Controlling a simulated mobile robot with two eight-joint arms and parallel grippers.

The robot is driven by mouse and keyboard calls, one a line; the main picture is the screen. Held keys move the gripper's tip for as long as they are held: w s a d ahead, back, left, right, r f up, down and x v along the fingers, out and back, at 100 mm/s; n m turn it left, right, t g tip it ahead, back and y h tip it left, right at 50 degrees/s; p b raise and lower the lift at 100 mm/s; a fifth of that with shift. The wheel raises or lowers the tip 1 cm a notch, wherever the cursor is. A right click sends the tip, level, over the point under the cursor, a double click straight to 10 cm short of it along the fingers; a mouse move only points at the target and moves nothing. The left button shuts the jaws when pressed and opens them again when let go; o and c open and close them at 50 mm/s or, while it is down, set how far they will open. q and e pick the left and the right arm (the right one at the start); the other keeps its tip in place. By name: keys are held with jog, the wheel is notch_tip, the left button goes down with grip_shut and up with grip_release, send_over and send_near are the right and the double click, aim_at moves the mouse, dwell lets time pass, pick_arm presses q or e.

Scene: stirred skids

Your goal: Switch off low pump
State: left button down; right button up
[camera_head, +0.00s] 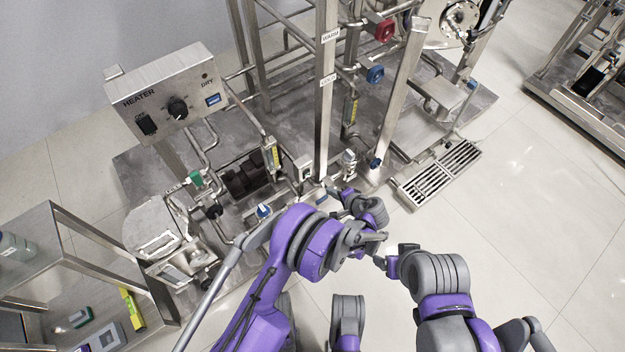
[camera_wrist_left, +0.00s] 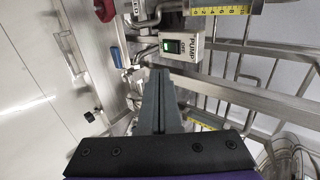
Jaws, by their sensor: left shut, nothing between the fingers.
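A pale pump switch box (camera_wrist_left: 179,48) shows in the left wrist view, turned sideways, with the words PUMP and OFF. Its small rocker switch (camera_wrist_left: 171,46) glows green. In the head view a small pale box (camera_head: 305,167) stands low on the skid beside the upright post. My left gripper (camera_head: 329,190) is near this box, at the post's foot. In the left wrist view its fingers (camera_wrist_left: 160,75) are shut and empty, tips just short of the switch box; I cannot tell whether they touch it. My right gripper (camera_head: 386,262) is lower right, away from the skid; its jaws are unclear.
A heater panel (camera_head: 165,92) with a knob stands at left. Red (camera_head: 384,30) and blue (camera_head: 375,74) valve handles sit on the pipes above. A floor grate (camera_head: 438,172) lies right of the post. A metal cart (camera_head: 75,265) stands lower left.

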pick_arm(q)
jog(key=shift+f, duration=0.15)
jog(key=b, duration=0.3)
send_near(307, 175)
jog(key=x, duration=0.4)
jog(key=shift+a+f, duration=0.1)
jog(key=shift+f, duration=0.3)
jog(key=shift+w+a+r+b, duration=0.15)
jog(key=shift+w+a+b, duration=0.2)
jog(key=shift+w, duration=0.15)
